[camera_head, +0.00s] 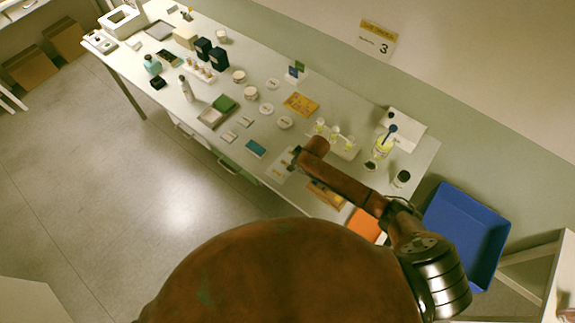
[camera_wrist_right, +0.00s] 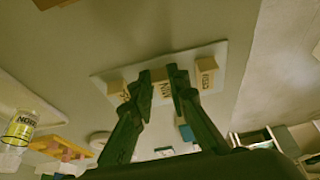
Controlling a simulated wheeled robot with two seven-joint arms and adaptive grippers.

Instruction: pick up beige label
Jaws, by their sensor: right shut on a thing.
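In the right wrist view, my right gripper (camera_wrist_right: 161,76) is shut on the middle beige label (camera_wrist_right: 163,90), a small block with dark lettering between its fingertips. A second beige label (camera_wrist_right: 118,91) lies left of the fingers and a third beige label (camera_wrist_right: 207,74) right of them. In the head view, my right gripper (camera_head: 297,157) is over the table's front edge, and the held label is too small to make out. My left gripper is not in view.
Small bottles with yellow liquid (camera_head: 336,132) and a yellow beaker (camera_head: 383,147) stand right of the gripper. A blue bin (camera_head: 465,235) stands beyond the table's right end.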

